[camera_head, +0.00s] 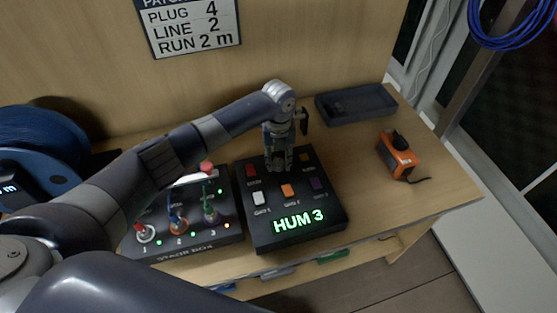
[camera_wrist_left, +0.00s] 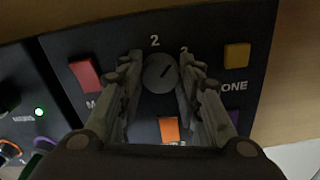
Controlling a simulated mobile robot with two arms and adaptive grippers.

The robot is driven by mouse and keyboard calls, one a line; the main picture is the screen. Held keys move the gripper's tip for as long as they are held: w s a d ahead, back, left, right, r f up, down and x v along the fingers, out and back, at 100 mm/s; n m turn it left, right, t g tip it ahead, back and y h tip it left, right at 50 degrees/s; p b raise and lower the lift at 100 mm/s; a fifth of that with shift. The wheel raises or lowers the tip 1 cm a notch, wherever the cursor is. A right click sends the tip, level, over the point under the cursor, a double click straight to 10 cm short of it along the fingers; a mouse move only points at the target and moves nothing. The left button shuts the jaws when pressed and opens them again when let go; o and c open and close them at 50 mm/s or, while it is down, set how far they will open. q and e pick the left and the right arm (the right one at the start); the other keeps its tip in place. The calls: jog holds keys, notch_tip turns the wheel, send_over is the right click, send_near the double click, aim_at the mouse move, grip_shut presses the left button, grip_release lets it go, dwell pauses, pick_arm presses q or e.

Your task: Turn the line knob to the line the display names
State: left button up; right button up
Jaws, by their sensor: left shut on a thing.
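My left gripper (camera_head: 279,163) reaches down onto the black console (camera_head: 330,205), its fingers shut on the round grey line knob (camera_wrist_left: 160,74). In the wrist view my left gripper (camera_wrist_left: 158,68) has one finger on each side of the knob. The knob's pale mark slants up and right; a "2" is printed above it and another, partly hidden numeral to its right. In the head view the gripper hides the knob. The green display (camera_head: 299,220) reads "HUM 3". The wall sign (camera_head: 190,25) reads "PLUG 4, LINE 2, RUN 2 m". My right gripper is out of view.
The stage box (camera_head: 185,243), with plugged cables, stands left of the console. Console buttons surround the knob, including red (camera_wrist_left: 86,76), orange (camera_wrist_left: 169,130) and yellow (camera_wrist_left: 236,56). An orange device (camera_head: 397,157) and a black tray (camera_head: 357,104) lie right, with bare tabletop between.

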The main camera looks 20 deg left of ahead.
aim_at(279, 162)
pick_arm(q)
jog(key=m, duration=0.2)
jog(key=shift+m+b, duration=0.3)
jog(key=shift+m, duration=0.5)
jog(key=o, duration=1.1)
notch_tip(279, 162, up, 12)
jog(key=shift+r, duration=0.1)
